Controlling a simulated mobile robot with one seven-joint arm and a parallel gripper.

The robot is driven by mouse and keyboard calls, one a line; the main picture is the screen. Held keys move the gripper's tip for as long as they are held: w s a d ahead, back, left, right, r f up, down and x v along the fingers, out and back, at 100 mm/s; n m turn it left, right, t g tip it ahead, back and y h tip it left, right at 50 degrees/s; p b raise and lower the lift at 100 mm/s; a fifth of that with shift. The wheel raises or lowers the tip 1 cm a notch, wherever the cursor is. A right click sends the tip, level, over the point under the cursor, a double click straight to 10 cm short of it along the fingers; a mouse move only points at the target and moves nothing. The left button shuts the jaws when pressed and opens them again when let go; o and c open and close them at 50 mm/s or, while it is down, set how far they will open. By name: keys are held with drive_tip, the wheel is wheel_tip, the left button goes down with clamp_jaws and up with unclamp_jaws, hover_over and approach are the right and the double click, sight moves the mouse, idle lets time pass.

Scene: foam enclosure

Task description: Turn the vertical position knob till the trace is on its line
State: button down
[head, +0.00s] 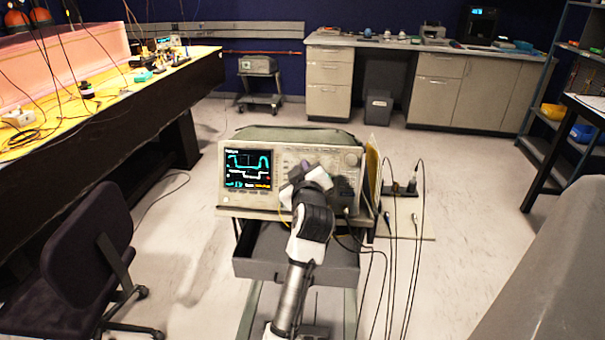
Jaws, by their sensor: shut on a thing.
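The oscilloscope (290,157) stands on a cart in the middle of the head view, its front panel facing me. Its lit screen (248,168) on the left shows a cyan trace and a white trace; they are too small to tell whether a trace lies on its line. My gripper (307,172) is at the control panel right of the screen, shut on what appears to be a knob. The gripper and wrist cover the knob and part of the panel around it, so the vertical position knob itself is hidden.
Black cables (382,262) hang from the oscilloscope's right side. An open grey drawer (295,262) is under it. A dark chair (85,250) stands at left, beside a long yellow-topped bench (100,112). A grey surface (550,270) fills the lower right. The floor behind is mostly clear.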

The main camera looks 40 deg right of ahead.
drive_tip(key=m+h, duration=0.1)
drive_tip(key=m, duration=0.2)
drive_tip(key=m+g+h, duration=0.1)
drive_tip(key=m, duration=0.3)
drive_tip(key=shift+w+a+f+b, duration=0.15)
drive_tip(key=shift+a+b, duration=0.05)
drive_tip(key=shift+b, duration=0.2)
drive_tip(key=m+g+h, duration=0.1)
drive_tip(key=m, duration=0.2)
drive_tip(key=m+g+h+b, duration=0.1)
drive_tip(key=m, duration=0.2)
drive_tip(key=shift+w+a, duration=0.1)
drive_tip(key=shift+m+g, duration=0.3)
drive_tip(key=c, duration=1.4)
unclamp_jaws()
drive_tip(key=shift+c, duration=0.2)
drive_tip(key=shift+a, duration=0.1)
drive_tip(key=b+v, duration=0.3)
drive_tip(key=v, duration=1)
drive_tip(key=shift+s+a, duration=0.2)
drive_tip(key=shift+a, duration=0.05)
